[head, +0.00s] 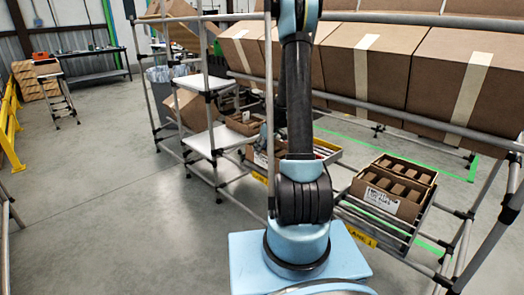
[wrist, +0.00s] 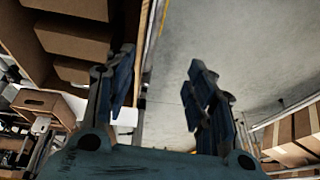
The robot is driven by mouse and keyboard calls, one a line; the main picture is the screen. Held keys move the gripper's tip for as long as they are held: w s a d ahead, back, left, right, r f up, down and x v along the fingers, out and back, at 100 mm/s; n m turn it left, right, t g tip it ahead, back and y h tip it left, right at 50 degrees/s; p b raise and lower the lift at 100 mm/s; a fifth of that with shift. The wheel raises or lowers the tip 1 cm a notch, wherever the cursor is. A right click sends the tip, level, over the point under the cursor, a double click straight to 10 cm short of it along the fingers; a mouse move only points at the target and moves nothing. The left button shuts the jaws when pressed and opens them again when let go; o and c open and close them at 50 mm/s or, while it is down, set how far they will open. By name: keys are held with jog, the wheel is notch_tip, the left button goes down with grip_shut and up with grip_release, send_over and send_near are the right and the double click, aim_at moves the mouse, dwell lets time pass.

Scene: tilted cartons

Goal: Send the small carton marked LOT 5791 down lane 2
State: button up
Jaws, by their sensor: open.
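My gripper (wrist: 160,88) shows in the wrist view with its two dark blue fingers spread wide and nothing between them. In the head view my arm hides it. A small open carton (head: 390,204) with a white label sits on the right roller lane, whose yellow tag (head: 357,234) seems to read LANE 1. The label is too small to read surely. Another yellow tag (head: 260,178) marks the lane left of it, partly behind my arm; its number is unreadable. Small cartons (head: 244,123) stand behind that lane. I cannot tell which carton is LOT 5791.
Large taped cartons (head: 368,62) lie tilted on the upper rack above the lanes. White shelves (head: 215,140) stand left of my arm. In the wrist view, a partitioned carton (wrist: 72,40) is close beside the left finger. Open floor (head: 100,190) lies to the left.

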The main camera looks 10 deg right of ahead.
jog(key=v, duration=1.1)
jog(key=s+a+r+m, duration=0.2)
jog(key=s+r, duration=0.4)
jog(key=s, duration=0.5)
jog(key=s+f+m+h, duration=0.1)
jog(key=s+f+m, duration=0.1)
jog(key=s, duration=1.3)
jog(key=s+f+m+g+h, duration=0.1)
jog(key=s+f+m+h, duration=0.1)
jog(key=s, duration=1.3)
jog(key=shift+a+m, duration=0.3)
jog(key=shift+m, duration=0.1)
jog(key=shift+w+f, duration=0.15)
jog(key=shift+w, duration=0.35)
